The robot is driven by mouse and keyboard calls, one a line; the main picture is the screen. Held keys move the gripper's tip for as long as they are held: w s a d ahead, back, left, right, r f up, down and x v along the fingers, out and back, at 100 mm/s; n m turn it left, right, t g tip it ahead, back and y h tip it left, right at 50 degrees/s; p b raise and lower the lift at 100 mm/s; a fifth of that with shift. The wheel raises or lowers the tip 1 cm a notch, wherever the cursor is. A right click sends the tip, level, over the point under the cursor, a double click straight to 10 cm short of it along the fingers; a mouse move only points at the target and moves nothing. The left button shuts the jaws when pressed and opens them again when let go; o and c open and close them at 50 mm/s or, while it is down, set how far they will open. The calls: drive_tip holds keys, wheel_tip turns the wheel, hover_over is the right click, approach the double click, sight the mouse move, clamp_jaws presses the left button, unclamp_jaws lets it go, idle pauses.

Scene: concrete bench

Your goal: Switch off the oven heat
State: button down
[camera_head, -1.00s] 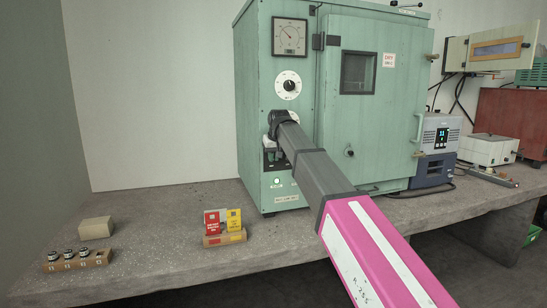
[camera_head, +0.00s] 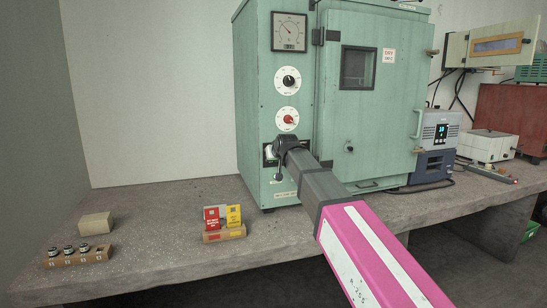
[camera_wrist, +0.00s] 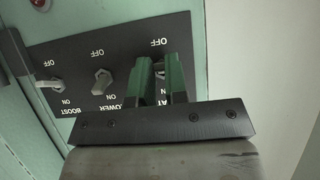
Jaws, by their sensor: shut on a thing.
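The oven (camera_head: 375,140) is a pale green cabinet standing on the concrete bench. Its dark switch panel (camera_wrist: 75,55) fills the upper left of the wrist view, with OFF and ON lettering. A boost switch (camera_wrist: 55,83) and a blower switch (camera_wrist: 103,80) stand to the left, clear of the fingers. My gripper (camera_wrist: 158,66) is shut on the heat switch (camera_wrist: 158,70), mostly hidden between its two fingers. The label under it is partly covered. In the head view my gripper (camera_head: 282,148) is at the panel below the red dial and covers most of the switches.
A red dial (camera_head: 288,119) and a black dial (camera_head: 290,81) sit above the panel, under a square gauge (camera_head: 290,32). Red and yellow cards (camera_head: 223,216) stand on the bench at front left. A block with small bottles (camera_head: 77,256) is farther left.

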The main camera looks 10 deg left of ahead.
drive_tip(key=shift+f+t, duration=0.15)
drive_tip(key=shift+t, duration=0.25)
drive_tip(key=c, duration=1.1)
unclamp_jaws()
drive_tip(key=shift+c, duration=0.2)
drive_tip(key=v, duration=1.1)
drive_tip(key=shift+f, duration=0.15)
drive_tip(key=shift+d, duration=0.2)
